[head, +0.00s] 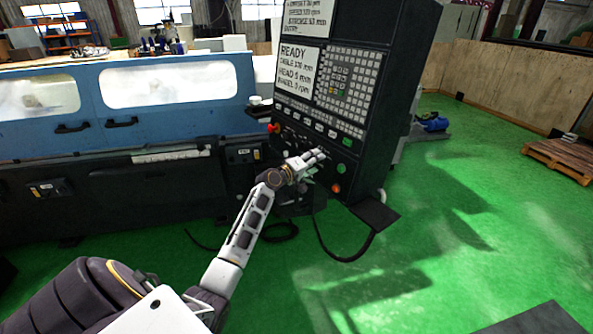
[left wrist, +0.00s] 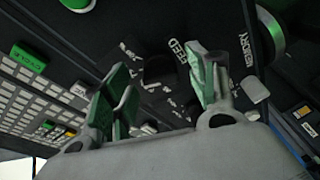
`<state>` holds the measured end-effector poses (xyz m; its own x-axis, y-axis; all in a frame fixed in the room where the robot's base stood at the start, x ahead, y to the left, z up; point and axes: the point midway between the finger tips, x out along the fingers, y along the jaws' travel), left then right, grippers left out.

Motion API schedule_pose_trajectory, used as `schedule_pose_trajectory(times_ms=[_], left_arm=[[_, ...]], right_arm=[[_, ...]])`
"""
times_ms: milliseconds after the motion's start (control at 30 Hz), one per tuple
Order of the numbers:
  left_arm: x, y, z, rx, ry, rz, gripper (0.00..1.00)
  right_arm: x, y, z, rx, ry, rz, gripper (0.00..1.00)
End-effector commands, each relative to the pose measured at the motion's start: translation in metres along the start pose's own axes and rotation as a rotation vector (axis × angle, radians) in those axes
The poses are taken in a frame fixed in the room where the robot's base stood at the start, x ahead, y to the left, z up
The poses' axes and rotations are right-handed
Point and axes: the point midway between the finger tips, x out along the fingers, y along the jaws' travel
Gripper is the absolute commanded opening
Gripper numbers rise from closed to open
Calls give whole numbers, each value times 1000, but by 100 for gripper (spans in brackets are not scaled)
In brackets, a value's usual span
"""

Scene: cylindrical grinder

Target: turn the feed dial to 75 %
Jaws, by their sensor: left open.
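The feed dial (left wrist: 159,70) is a dark knob on the black control panel in the left wrist view. The word FEED is printed beside it, but I cannot read its setting. My left gripper (left wrist: 158,64) is open, with its green-padded fingers on either side of the dial. I cannot tell whether they touch it. In the head view my left gripper (head: 314,158) is at the lower part of the control console (head: 376,110) and hides the dial. My right gripper is not in view.
The console has a screen (head: 297,67), a keypad (head: 350,85), a red knob (head: 273,127), a green button (head: 347,141) and an orange button (head: 336,188). The blue grinder enclosure (head: 160,90) stands to the left. A cable (head: 345,259) hangs below.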

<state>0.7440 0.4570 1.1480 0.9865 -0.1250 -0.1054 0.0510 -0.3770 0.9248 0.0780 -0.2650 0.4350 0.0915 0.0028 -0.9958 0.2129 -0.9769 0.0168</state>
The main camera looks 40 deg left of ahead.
Motion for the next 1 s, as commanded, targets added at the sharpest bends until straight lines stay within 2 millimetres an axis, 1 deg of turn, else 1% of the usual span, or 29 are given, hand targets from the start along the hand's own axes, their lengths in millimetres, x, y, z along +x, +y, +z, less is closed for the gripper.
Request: schedule_pose_trajectory(times_ms=[1000], left_arm=[[-91, -1, 0, 0, 1, -2, 57]], right_arm=[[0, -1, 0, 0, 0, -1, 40]])
